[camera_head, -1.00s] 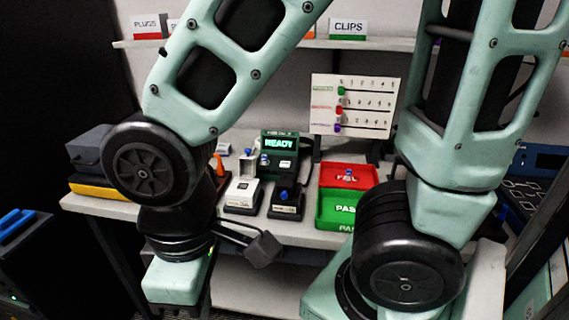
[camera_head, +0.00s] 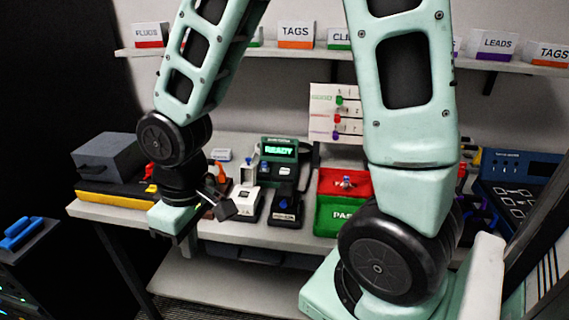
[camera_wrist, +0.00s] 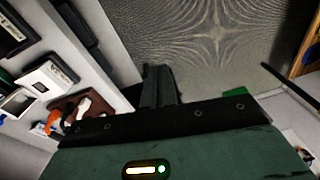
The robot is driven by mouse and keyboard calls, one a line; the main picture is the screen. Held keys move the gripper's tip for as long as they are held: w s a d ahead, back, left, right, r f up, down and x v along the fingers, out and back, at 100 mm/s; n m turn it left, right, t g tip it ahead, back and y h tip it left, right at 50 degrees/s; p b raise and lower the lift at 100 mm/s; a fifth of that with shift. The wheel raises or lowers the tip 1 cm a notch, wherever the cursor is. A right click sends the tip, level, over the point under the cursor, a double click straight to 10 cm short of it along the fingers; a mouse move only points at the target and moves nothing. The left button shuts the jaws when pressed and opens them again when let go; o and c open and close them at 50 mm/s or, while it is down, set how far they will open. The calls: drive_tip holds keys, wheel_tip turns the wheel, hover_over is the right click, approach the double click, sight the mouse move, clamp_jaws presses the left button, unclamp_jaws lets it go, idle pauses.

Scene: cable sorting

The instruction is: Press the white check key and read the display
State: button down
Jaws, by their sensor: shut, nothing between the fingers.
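The tester's display (camera_head: 279,151) stands on the table and shows "READY" in green letters. A small white key (camera_head: 286,170) shows on the dark tester front below it; I cannot read its label. My gripper (camera_head: 187,238) points down beyond the table's front edge, left of the tester and apart from it. In the wrist view my gripper's dark fingers (camera_wrist: 160,86) are together and empty, above grey floor. The display and the white key do not show clearly in the wrist view.
A white-topped device (camera_head: 246,201) and a black one (camera_head: 286,206) stand before the tester. A red tray (camera_head: 330,180) and green tray (camera_head: 325,222) lie to the right. A grey box (camera_head: 108,155) stands at the left. A labelled shelf (camera_head: 330,55) runs above.

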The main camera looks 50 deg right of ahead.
drive_tip(key=w+d+m+t+y+p, duration=0.1)
drive_tip(key=w+d+m+p, duration=0.25)
drive_tip(key=w+d, duration=0.5)
drive_tip(key=m+t+h+p, duration=0.1)
drive_tip(key=m+t+p, duration=0.7)
drive_tip(key=m+p, duration=0.15)
hover_over(288, 171)
drive_tip(key=shift+a+r+p, duration=0.15)
drive_tip(key=shift+r+p, duration=0.15)
drive_tip(key=shift+r, duration=0.1)
wheel_tip(288, 171, down, 7)
drive_tip(key=b, duration=0.6)
drive_tip(key=shift+f, duration=0.1)
drive_tip(key=shift+f+b, duration=0.55)
drive_tip(key=shift+f, duration=0.3)
drive_tip(key=shift+f, duration=0.1)
